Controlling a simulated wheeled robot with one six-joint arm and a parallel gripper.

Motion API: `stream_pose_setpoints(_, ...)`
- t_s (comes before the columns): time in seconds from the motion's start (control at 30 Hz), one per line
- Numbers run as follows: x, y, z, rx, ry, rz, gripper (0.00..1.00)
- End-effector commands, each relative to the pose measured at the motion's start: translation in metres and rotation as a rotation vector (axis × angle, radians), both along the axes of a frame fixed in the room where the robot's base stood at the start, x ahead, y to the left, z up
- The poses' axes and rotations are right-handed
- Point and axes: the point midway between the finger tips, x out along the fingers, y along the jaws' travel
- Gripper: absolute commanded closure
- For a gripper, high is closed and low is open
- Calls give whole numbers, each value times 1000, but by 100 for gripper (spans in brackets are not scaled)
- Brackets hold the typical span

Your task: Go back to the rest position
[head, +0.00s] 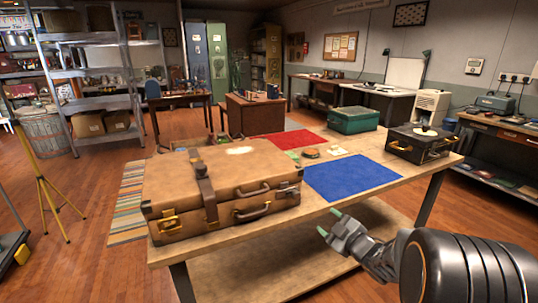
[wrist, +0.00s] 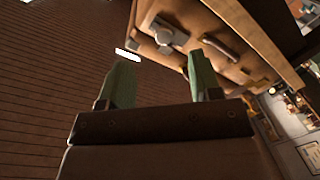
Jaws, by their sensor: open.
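My gripper (head: 329,222) is in front of the table's near edge, at the lower right of the head view. Its green-tipped fingers are apart with nothing between them. In the wrist view, my gripper (wrist: 158,80) shows both green fingers spread and empty. A brown leather suitcase (head: 225,185) with straps and handles lies on the left of the wooden table (head: 375,205). Its latch and handle side seems to show beyond the fingers in the wrist view (wrist: 195,40). My gripper is apart from the suitcase.
On the table are a blue mat (head: 352,177), a red mat (head: 282,140), a green case (head: 353,119) and a black case (head: 420,143). A yellow tripod (head: 42,190) and metal shelving (head: 95,85) stand at left. Wooden floor (head: 100,265) is free left of the table.

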Motion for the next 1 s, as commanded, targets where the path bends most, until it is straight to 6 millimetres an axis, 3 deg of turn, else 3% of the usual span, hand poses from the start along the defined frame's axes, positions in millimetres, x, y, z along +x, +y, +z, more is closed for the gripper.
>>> stream_pose_setpoints(0.1, 2, -28, -30, 0, 169, -171, 42)
stream_pose_setpoints(0.2, -8, -58, -51, 19, 354, -384, 42)
stream_pose_setpoints(0.3, -31, -77, -51, 60, 540, -590, 42)
stream_pose_setpoints(0.4, -63, -79, -38, 124, 724, -765, 42)
stream_pose_setpoints(0.57, -125, -48, 4, 255, 1016, -955, 42)
stream_pose_setpoints(0.73, -187, 12, 73, 378, 1275, -988, 42)
stream_pose_setpoints(0.83, -205, 40, 111, 413, 1323, -936, 42)
stream_pose_setpoints(1.0, -209, 61, 154, 415, 1261, -849, 42)
